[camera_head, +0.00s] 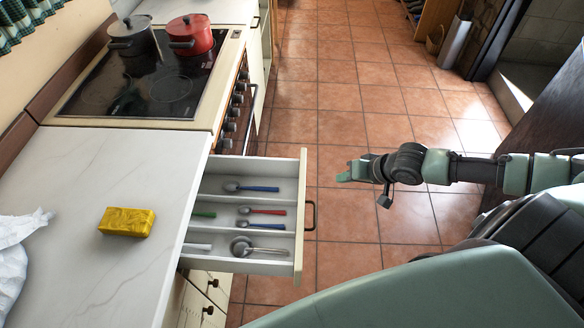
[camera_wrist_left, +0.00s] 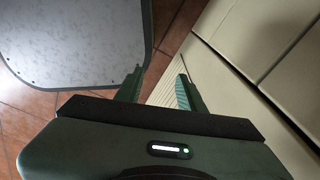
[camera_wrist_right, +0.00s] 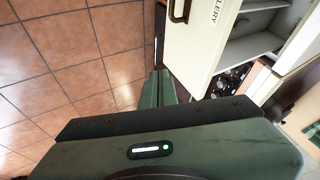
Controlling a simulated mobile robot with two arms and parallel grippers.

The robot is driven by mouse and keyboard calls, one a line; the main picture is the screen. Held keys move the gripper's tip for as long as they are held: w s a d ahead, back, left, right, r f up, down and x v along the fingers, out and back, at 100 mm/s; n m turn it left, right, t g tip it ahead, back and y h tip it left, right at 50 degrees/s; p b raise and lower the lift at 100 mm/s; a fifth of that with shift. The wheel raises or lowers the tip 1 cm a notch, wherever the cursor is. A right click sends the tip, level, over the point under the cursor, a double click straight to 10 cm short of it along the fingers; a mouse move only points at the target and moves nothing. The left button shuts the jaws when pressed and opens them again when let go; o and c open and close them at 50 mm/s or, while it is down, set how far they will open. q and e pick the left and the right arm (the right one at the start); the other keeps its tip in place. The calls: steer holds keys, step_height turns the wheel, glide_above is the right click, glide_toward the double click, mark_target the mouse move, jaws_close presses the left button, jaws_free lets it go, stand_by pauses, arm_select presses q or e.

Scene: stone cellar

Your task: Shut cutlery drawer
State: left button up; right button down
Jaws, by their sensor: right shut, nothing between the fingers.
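The cutlery drawer (camera_head: 299,245) stands open, pulled out from under the white counter, with several spoons and a ladle-like utensil in its compartments. Its dark handle (camera_head: 311,215) is on the outer face. In the right wrist view the drawer's cream front (camera_wrist_right: 206,50) shows part of a label, "LLERY", and the handle (camera_wrist_right: 180,10). My right gripper (camera_head: 345,172) is shut and empty, over the floor a little to the right of the drawer front, apart from it. My left gripper (camera_wrist_left: 159,84) is open and empty near cream cabinet fronts; it is not visible in the head view.
The counter (camera_head: 85,170) holds a yellow block (camera_head: 127,222) and a white cloth (camera_head: 12,255). A dark pot (camera_head: 132,36) and a red pot (camera_head: 190,35) stand on the stove at the back. The tiled floor (camera_head: 345,90) right of the stove is clear.

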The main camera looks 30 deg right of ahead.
steer(key=w+a+f+b, duration=0.5)
steer(key=w+f+b, duration=0.2)
steer(key=b, duration=1)
steer(key=shift+f, duration=0.45)
steer(key=shift+w+a, duration=0.15)
steer(key=w+a+p, duration=0.1)
steer(key=w+a, duration=0.1)
steer(key=a, duration=0.2)
steer(key=w+a+p, duration=0.2)
steer(key=a, duration=0.1)
steer(key=w+a+p, duration=0.2)
steer(key=w+a, duration=0.1)
steer(key=a, duration=0.1)
steer(key=shift+a+r, duration=0.3)
steer(key=shift+a, duration=0.05)
steer(key=w+a, duration=0.2)
steer(key=a, duration=0.2)
steer(key=w+a+p, duration=0.1)
steer(key=w+a, duration=0.2)
steer(key=a, duration=0.1)
steer(key=w+a, duration=0.2)
steer(key=a, duration=0.1)
steer(key=shift+w+a+f, duration=0.2)
steer(key=shift+a+f, duration=0.1)
steer(key=shift+a, duration=0.1)
steer(key=shift+d+p, duration=0.1)
steer(key=shift+p, duration=0.25)
